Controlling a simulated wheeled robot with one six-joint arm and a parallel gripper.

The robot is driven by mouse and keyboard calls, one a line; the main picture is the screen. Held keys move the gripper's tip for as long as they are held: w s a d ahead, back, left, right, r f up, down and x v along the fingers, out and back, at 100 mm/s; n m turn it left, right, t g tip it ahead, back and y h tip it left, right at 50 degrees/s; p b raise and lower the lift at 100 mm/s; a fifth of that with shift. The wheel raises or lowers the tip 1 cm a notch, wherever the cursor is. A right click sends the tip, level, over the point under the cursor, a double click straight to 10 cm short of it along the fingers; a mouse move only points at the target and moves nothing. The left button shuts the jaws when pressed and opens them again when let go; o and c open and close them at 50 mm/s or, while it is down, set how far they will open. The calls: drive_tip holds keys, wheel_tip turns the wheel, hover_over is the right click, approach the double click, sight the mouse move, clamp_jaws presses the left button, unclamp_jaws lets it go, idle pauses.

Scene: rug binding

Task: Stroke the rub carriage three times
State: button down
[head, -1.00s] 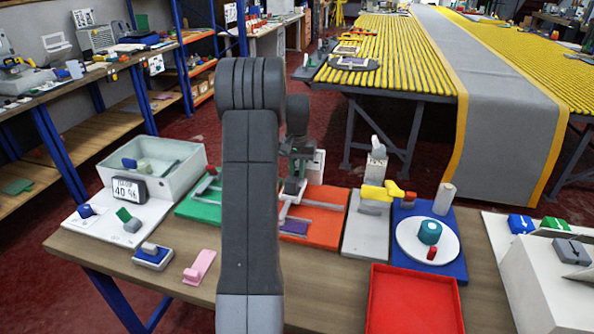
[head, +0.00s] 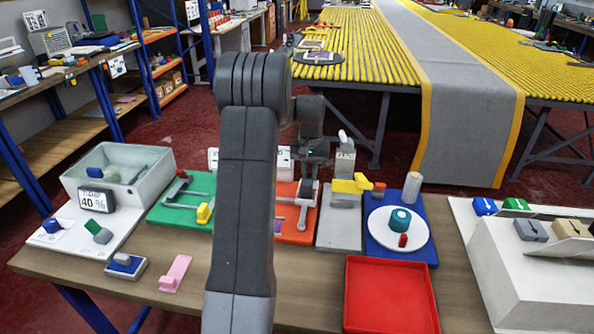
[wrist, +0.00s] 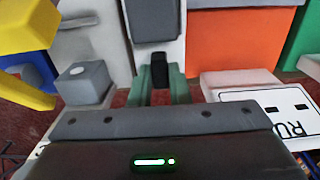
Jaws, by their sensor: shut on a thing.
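The orange board (head: 290,231) on the bench carries grey rails and bars (head: 303,203) and a small purple patch. My gripper (head: 314,152) is at the board's far edge, partly hidden behind my arm in the head view. In the wrist view its green fingers (wrist: 160,88) are shut on a small black grip (wrist: 160,71), which I take as the rub carriage's handle. The carriage body is not clearly distinguishable. A white sign (head: 286,160) behind the board reads "RU…" in the wrist view (wrist: 268,112).
A grey stand with a yellow part (head: 350,186) is close right of my gripper. A green board (head: 172,211) lies left. A blue board with a white disc (head: 385,238) and a red tray (head: 388,300) are at right. Red floor shows beyond the bench.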

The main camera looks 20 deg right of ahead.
drive_tip(key=shift+d, duration=0.1)
drive_tip(key=c, duration=1.4)
unclamp_jaws()
drive_tip(key=shift+s+d, duration=0.15)
drive_tip(key=shift+d, duration=0.05)
drive_tip(key=shift+o, duration=0.2)
drive_tip(key=shift+a+r, duration=0.1)
drive_tip(key=shift+r, duration=0.3)
wheel_tip(320, 180, up, 13)
